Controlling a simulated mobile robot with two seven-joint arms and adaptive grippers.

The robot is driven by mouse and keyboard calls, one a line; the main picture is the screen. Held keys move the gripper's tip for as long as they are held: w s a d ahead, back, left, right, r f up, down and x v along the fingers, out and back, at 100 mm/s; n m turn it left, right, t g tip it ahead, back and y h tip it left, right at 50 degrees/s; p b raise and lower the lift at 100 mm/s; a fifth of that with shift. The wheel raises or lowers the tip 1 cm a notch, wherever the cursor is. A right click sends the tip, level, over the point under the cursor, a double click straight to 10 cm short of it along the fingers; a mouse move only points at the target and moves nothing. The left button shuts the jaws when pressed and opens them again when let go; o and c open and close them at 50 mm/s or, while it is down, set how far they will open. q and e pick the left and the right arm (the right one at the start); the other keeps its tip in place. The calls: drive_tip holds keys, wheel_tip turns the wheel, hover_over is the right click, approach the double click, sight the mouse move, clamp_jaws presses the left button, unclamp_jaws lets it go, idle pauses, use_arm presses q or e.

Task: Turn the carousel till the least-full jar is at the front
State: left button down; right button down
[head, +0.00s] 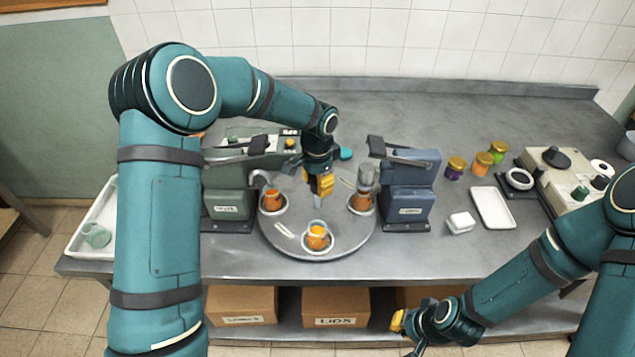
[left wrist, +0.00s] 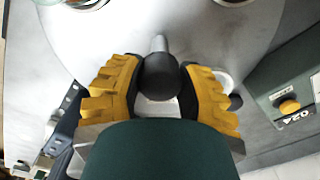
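The round grey carousel (head: 345,238) carries jars with orange contents in white holders: a left jar (head: 272,199), a front jar (head: 317,237) and a right jar (head: 361,202). The right jar is partly hidden under a grey part of the blue machine. The fill levels are too small to compare surely. My left gripper (head: 319,186) is over the middle of the carousel. In the left wrist view its yellow fingers (left wrist: 160,80) close on both sides of a black knob (left wrist: 161,76) on a grey post. My right gripper (head: 399,322) is low at the front; its fingers are mostly hidden.
A green machine (head: 228,198) and a blue machine (head: 410,187) flank the carousel closely. To the right are a white tray (head: 492,207), a small white block (head: 461,222) and lidded jars (head: 455,168). Cardboard boxes (head: 336,306) stand below.

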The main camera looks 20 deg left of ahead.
use_arm(q)
drive_tip(key=shift+n, duration=0.7)
drive_tip(key=shift+n+b, duration=0.35)
drive_tip(key=shift+n, duration=5.65)
drive_tip(key=shift+n+p, duration=0.5)
drive_tip(key=shift+n, duration=1.8)
drive_tip(key=c, duration=0.5)
unclamp_jaws()
